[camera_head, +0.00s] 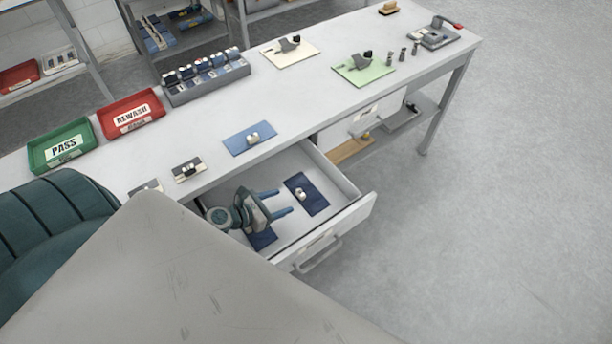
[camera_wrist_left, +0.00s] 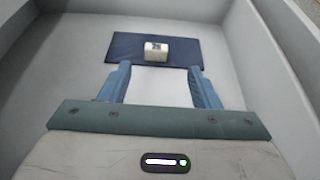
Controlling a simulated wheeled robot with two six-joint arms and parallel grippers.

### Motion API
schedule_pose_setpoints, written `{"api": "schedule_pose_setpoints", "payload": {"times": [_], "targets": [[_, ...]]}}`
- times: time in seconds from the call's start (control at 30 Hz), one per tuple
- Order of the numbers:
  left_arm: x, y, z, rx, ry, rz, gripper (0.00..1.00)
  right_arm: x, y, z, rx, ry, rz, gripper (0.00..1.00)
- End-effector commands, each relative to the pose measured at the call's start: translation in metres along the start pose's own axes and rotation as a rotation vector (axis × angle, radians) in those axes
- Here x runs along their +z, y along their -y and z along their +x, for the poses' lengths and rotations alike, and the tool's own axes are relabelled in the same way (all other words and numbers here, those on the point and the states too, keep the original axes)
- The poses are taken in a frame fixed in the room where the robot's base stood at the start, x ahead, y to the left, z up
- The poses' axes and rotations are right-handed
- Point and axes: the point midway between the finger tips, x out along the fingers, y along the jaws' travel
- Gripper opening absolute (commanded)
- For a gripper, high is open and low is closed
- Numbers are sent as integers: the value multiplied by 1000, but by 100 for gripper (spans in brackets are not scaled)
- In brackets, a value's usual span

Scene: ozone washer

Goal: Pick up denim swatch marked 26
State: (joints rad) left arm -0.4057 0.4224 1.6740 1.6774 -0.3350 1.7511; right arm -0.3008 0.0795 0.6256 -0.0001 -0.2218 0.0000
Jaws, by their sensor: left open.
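A dark blue denim swatch (camera_head: 313,203) with a small white block on it lies flat in the open drawer (camera_head: 345,216). A second dark blue swatch (camera_head: 263,240) lies partly hidden beneath the gripper. My right gripper is not in view.
Drawer walls and front stand close around the gripper. On the table are a lighter blue swatch (camera_head: 240,145), a green PASS tray (camera_head: 84,131), a red REWASH tray (camera_head: 112,108) and a grey rack (camera_head: 225,81). The tabletop's middle is mostly clear.

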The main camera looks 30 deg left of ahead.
Motion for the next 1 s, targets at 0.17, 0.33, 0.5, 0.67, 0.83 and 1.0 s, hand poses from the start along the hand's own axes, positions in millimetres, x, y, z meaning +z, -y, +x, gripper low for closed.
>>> {"api": "schedule_pose_setpoints", "payload": {"times": [0.17, 0.33, 0.5, 0.67, 0.83, 1.0], "targets": [[1, 0, 19, 0, 0, -1, 56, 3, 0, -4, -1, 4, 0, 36], [3, -2, 30, 0, 1, 0, 56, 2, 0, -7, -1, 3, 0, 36], [6, -6, 53, 0, 1, -1, 56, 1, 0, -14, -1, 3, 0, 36], [4, -6, 71, -1, 0, -1, 56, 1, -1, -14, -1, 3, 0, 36], [2, -6, 74, -2, -1, 1, 56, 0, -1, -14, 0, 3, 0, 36], [2, -6, 74, -2, -1, 1, 45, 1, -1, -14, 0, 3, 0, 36]]}}
